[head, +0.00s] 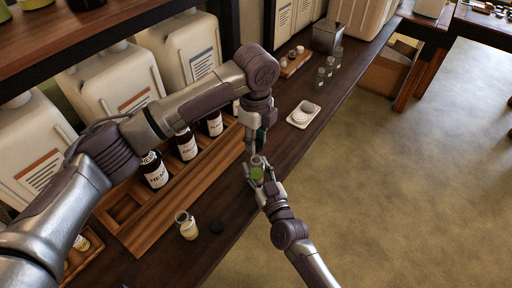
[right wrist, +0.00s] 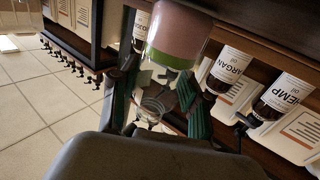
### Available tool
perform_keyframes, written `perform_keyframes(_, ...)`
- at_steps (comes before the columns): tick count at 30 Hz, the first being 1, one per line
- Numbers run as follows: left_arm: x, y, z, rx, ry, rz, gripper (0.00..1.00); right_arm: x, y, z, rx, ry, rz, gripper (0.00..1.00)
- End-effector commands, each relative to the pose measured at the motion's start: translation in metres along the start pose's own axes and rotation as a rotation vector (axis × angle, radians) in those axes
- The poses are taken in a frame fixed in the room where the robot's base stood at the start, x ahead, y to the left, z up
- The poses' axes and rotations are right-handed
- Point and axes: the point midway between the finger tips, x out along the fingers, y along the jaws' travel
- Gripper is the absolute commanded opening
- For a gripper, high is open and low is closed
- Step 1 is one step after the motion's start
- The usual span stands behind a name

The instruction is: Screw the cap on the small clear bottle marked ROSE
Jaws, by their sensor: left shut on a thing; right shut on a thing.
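My right gripper (head: 256,179) is shut on a small clear bottle (head: 257,173) with a green band and pink below it. The bottle also shows close up in the right wrist view (right wrist: 178,40), its clear glass neck between the green-padded fingers (right wrist: 162,105). No name on it is readable. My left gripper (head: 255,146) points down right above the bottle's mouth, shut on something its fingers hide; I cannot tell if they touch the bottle. A dark cap (head: 217,227) lies on the counter beside an open small bottle (head: 186,225) with yellowish contents.
A wooden rack (head: 150,235) with several dark oil bottles (head: 187,146) stands behind, with white jugs (head: 118,85) beyond. A white dish (head: 303,115) and several small clear bottles (head: 329,67) stand farther along the counter. The floor (head: 400,180) at the right is free.

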Motion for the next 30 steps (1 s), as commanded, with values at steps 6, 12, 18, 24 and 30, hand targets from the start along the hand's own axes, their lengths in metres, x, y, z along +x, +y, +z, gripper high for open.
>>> perform_keyframes(6,0.025,0.000,0.001,-0.002,-0.001,0.002,0.24,0.000,0.000,0.000,0.000,0.000,0.000,0.00)
perform_keyframes(12,0.025,0.000,0.001,-0.001,-0.001,0.001,0.24,0.000,0.000,0.000,0.000,0.000,0.000,0.00)
perform_keyframes(18,0.025,0.000,0.001,-0.001,-0.001,0.001,0.24,0.000,0.000,0.000,0.000,0.000,0.000,0.00)
perform_keyframes(24,0.030,0.000,0.000,-0.001,0.000,0.002,0.24,0.000,0.000,0.000,0.000,0.000,0.000,0.00)
perform_keyframes(30,0.042,0.000,0.000,0.000,0.000,0.001,0.24,0.000,0.000,0.000,0.000,0.000,0.000,0.00)
